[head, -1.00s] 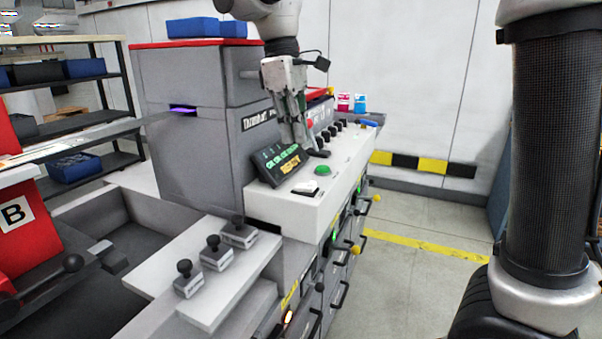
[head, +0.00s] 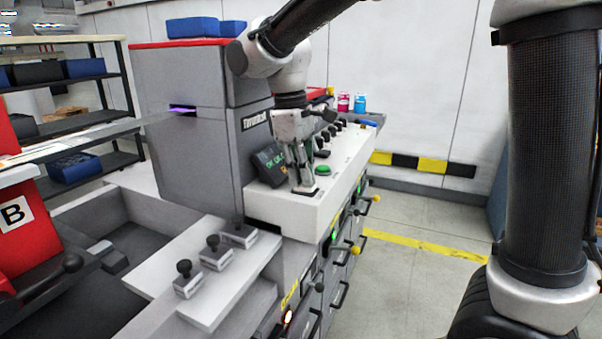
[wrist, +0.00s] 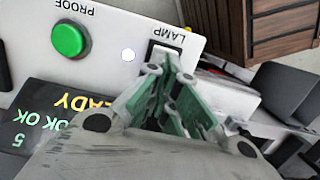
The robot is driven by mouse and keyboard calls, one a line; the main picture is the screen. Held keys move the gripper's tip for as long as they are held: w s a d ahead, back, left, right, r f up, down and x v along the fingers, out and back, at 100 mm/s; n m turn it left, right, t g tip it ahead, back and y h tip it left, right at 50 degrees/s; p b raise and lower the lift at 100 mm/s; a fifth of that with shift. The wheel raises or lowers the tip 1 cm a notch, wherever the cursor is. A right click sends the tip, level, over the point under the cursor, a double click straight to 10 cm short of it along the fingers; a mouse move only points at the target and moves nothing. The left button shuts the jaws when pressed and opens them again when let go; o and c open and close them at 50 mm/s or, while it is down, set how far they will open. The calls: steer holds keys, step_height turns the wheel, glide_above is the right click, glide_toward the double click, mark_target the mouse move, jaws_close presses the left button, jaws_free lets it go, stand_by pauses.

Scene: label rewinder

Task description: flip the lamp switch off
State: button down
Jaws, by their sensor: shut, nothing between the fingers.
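The lamp switch (wrist: 164,48) is a white rocker in a dark frame beside the word LAMP on the white control panel (wrist: 112,22). In the head view my gripper stands over it and only a dark edge of the switch shows. My gripper (head: 305,186) is shut and empty, pointing down at the switch. In the wrist view my gripper (wrist: 170,72) has its fingertips at the near edge of the switch and covers part of it; whether they touch I cannot tell. A small pale round light (wrist: 127,54) sits beside the switch.
A green PROOF button (wrist: 70,39) and a tilted display (wrist: 28,128) lie close to the switch. Several black knobs (head: 339,126) line the panel farther back. Three stamps (head: 213,250) stand on the ledge nearer me. The floor to the right is open.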

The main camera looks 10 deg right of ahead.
steer(key=shift+s+d+f+t+y, duration=0.45)
steer(key=shift+t+y, duration=0.15)
steer(key=shift+y, duration=0.4)
steer(key=shift+d, duration=0.1)
steer(key=shift+s+d+r, duration=0.25)
steer(key=shift+s+d, duration=0.15)
steer(key=shift+d, duration=0.25)
step_height(320, 180, up, 14)
steer(key=f, duration=0.1)
steer(key=s+d+f+m+t, duration=0.1)
steer(key=s+d+f+m, duration=0.2)
steer(key=s+d, duration=0.2)
steer(key=s+d+f+m+t, duration=0.1)
steer(key=s+d+f+m, duration=0.3)
steer(key=d, duration=0.7)
steer(key=s+d+f+m+t, duration=0.2)
steer(key=s+d+f+m, duration=0.1)
steer(key=s+d, duration=0.3)
steer(key=shift+s+d+f+m+h, duration=0.25)
steer(key=shift+d+m, duration=0.35)
steer(key=shift+d, duration=0.45)
